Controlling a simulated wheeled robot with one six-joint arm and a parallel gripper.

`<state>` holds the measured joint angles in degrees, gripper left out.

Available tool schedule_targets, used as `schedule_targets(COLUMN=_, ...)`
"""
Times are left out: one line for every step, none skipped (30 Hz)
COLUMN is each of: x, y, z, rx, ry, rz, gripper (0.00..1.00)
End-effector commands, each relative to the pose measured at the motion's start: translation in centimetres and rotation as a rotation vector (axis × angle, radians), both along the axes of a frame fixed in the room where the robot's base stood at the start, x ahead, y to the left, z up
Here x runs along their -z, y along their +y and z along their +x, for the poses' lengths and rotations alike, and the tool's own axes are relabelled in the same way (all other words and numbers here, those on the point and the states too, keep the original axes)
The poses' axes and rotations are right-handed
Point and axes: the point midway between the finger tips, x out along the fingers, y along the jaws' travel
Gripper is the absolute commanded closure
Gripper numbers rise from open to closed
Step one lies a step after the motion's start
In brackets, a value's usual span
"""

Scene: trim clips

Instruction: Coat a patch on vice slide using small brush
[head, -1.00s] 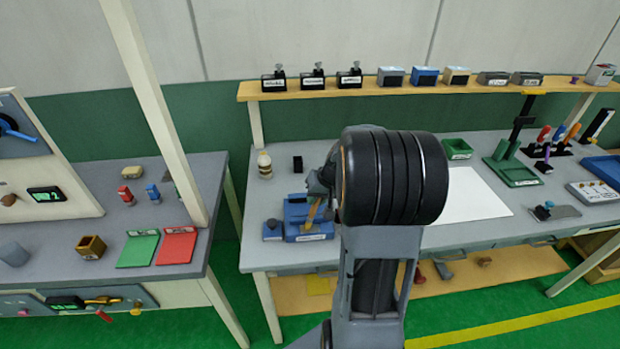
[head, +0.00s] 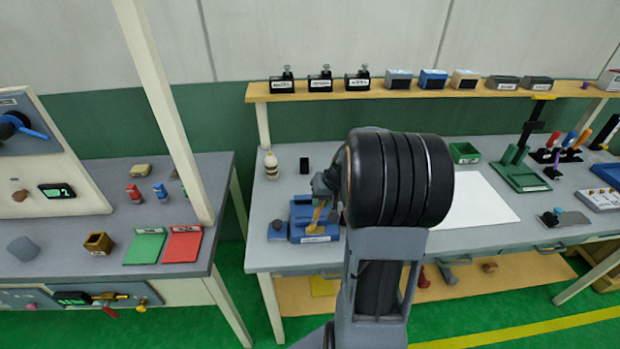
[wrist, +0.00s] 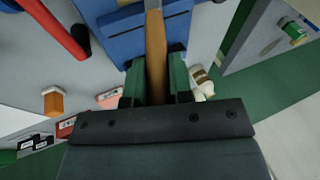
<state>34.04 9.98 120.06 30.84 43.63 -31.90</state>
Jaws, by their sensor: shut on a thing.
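The blue vice (head: 300,212) stands on the left part of the grey workbench, with a white label on its front; it also shows at the top of the wrist view (wrist: 120,45). My gripper (wrist: 155,75) is shut on the small brush, whose tan wooden handle (wrist: 155,45) runs between the green fingers. In the head view the brush (head: 318,215) slants down in front of the vice. Its tip is too small to tell whether it touches the slide. My dark round wrist hides the bench just right of the vice.
A cream bottle (head: 271,165) and a black block (head: 304,165) stand behind the vice. A white sheet (head: 475,205) lies to the right, with a green tray (head: 464,153) behind it. A wooden shelf (head: 380,92) carrying several small boxes runs above the bench.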

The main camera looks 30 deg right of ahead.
Motion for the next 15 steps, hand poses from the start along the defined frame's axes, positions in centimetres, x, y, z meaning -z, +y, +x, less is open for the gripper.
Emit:
schedule_targets(x=0.0, y=0.4, z=0.1, rx=-0.002, ry=0.000, rz=-0.001, gripper=1.00)
schedule_targets(x=0.0, y=0.6, z=0.1, rx=-0.002, ry=0.000, rz=-0.001, gripper=1.00)
schedule_targets(x=0.1, y=0.9, z=0.1, rx=0.000, ry=-0.001, rz=-0.002, gripper=1.00)
schedule_targets(x=0.1, y=1.1, z=0.1, rx=0.001, ry=0.000, rz=-0.001, gripper=1.00)
schedule_targets(x=0.1, y=1.3, z=0.1, rx=0.003, ry=-0.001, rz=-0.001, gripper=1.00)
schedule_targets(x=0.1, y=1.6, z=0.2, rx=0.003, ry=-0.001, rz=-0.001, gripper=1.00)
schedule_targets(x=0.1, y=1.8, z=0.2, rx=0.003, ry=-0.001, rz=-0.001, gripper=1.00)
schedule_targets(x=0.1, y=2.0, z=0.2, rx=0.004, ry=-0.001, rz=-0.001, gripper=1.00)
schedule_targets(x=-0.7, y=1.9, z=0.2, rx=0.006, ry=-0.001, rz=0.000, gripper=1.00)
schedule_targets(x=-1.2, y=1.9, z=0.2, rx=0.005, ry=-0.003, rz=-0.002, gripper=1.00)
schedule_targets(x=-2.1, y=1.9, z=0.2, rx=0.006, ry=-0.004, rz=-0.004, gripper=1.00)
schedule_targets(x=-2.5, y=2.0, z=0.2, rx=0.003, ry=-0.001, rz=-0.002, gripper=1.00)
schedule_targets(x=-2.7, y=2.0, z=0.2, rx=0.002, ry=-0.001, rz=-0.001, gripper=1.00)
schedule_targets(x=-2.9, y=2.1, z=0.3, rx=0.001, ry=0.000, rz=-0.001, gripper=1.00)
schedule_targets(x=-3.3, y=2.2, z=0.3, rx=0.000, ry=-0.001, rz=-0.002, gripper=1.00)
